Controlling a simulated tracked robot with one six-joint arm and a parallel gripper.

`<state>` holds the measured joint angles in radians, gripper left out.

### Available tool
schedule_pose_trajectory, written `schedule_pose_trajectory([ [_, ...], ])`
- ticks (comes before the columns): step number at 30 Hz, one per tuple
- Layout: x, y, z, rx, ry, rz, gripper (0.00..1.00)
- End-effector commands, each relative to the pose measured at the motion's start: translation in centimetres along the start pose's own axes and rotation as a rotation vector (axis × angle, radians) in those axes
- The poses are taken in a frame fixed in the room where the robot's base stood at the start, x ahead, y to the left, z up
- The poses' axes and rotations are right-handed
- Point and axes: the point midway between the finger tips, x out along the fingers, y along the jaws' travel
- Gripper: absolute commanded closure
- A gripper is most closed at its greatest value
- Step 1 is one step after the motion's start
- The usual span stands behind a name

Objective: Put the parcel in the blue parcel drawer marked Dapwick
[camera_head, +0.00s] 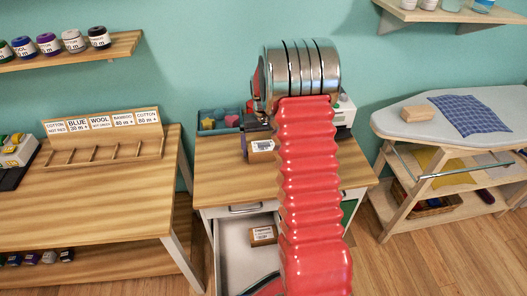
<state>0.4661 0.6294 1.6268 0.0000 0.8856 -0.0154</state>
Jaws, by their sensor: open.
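A small brown parcel (263,235) with a printed label lies inside an open, pale drawer (233,256) below the wooden table top. The label is too small to read surely. The drawer's front and any name on it are out of sight, partly behind my red arm. My gripper (257,122) is mostly hidden behind the metal wrist, above the table top. It is open, holds nothing that I can see, and is apart from the parcel.
A shut drawer front with a handle (245,208) sits above the open drawer. A green front (349,209) shows at the right. A blue tray (207,130) and a labelled item (262,146) are on the table. An ironing board (408,127) stands right.

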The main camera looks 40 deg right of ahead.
Motion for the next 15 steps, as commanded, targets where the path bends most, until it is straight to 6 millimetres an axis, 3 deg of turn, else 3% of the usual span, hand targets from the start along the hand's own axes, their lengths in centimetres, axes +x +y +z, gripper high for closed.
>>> schedule_pose_trajectory([
  [15, -0.05, -0.03, -0.03, 0.000, 0.001, 0.000, 0.34],
])
